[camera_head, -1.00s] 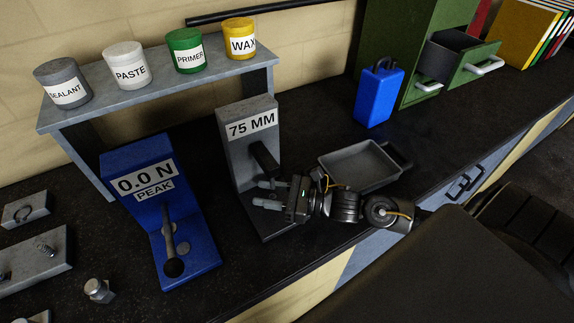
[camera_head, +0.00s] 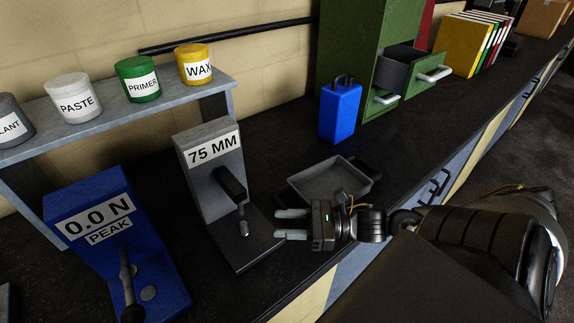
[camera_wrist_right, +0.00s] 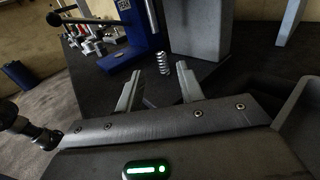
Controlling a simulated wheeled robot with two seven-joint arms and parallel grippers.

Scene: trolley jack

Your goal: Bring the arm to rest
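My right gripper (camera_head: 277,224) is open, its two fingers apart with nothing between them. It is at the right edge of the grey 75 MM stand (camera_head: 212,170), beside its base. A small coil spring (camera_head: 243,230) stands on that base under the stand's black lever (camera_head: 230,185). In the right wrist view the spring (camera_wrist_right: 163,63) shows beyond the open fingertips (camera_wrist_right: 158,76), apart from them. My right arm reaches in from the right. My left gripper is in neither view now.
A grey tray (camera_head: 301,193) lies just behind my right gripper. A blue force gauge (camera_head: 150,250) stands at left. A blue can (camera_head: 340,112) and green cabinet (camera_head: 350,45) stand further back. Tubs line a shelf (camera_head: 215,88). The bench's front edge runs below my right gripper.

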